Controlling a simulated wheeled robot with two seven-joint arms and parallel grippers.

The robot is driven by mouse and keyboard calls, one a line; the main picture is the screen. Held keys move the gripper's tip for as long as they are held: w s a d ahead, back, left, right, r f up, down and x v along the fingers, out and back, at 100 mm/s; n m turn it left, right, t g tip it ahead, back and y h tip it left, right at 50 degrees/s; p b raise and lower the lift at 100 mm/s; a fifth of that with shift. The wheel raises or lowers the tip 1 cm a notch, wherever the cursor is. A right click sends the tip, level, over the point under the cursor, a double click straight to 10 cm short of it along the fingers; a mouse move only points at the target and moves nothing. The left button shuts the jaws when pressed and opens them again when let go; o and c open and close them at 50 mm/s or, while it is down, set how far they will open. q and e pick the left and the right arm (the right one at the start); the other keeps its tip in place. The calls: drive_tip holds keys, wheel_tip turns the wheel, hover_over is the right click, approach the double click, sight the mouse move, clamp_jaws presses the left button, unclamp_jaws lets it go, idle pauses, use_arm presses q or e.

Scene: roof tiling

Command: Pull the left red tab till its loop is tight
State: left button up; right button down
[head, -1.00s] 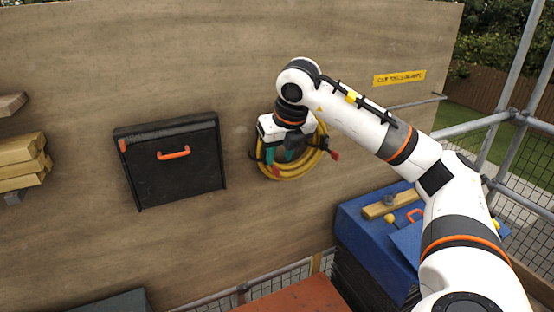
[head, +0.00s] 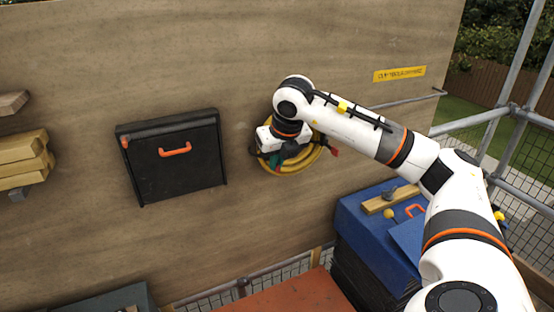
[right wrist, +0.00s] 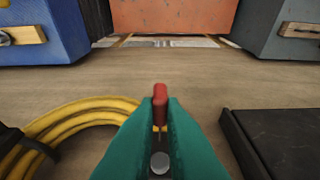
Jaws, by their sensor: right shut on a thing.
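A coil of yellow hose (head: 297,163) hangs on the wooden wall and also shows in the right wrist view (right wrist: 85,117). A dark loop (right wrist: 20,150) goes around the hose in the right wrist view. My right gripper (right wrist: 160,112) is shut on a red tab (right wrist: 160,92), which stands up between its teal fingertips. In the head view my right gripper (head: 275,160) is at the coil's left side and hides the held tab. Another red tab (head: 334,152) sticks out at the coil's right side. How tight the held tab's loop is, I cannot tell. My left gripper is out of view.
A black case (head: 175,160) with an orange handle is on the wall left of the coil. Blue-covered stacks (head: 355,222) stand at the lower right, with a red surface (head: 290,296) below. Bare wall lies between case and coil.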

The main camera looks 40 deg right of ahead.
drive_tip(key=shift+s, duration=0.1)
drive_tip(key=shift+s+a, duration=0.1)
drive_tip(key=shift+s, duration=0.1)
drive_tip(key=shift+s+a+b, duration=0.25)
drive_tip(key=shift+s+b, duration=0.3)
drive_tip(key=shift+s, duration=0.25)
drive_tip(key=shift+s+a+b, duration=0.25)
drive_tip(key=shift+s+b, duration=0.25)
drive_tip(key=shift+s, duration=0.25)
drive_tip(key=c, duration=1.5)
unclamp_jaws()
drive_tip(key=shift+o, duration=0.6)
drive_tip(key=o, duration=0.4)
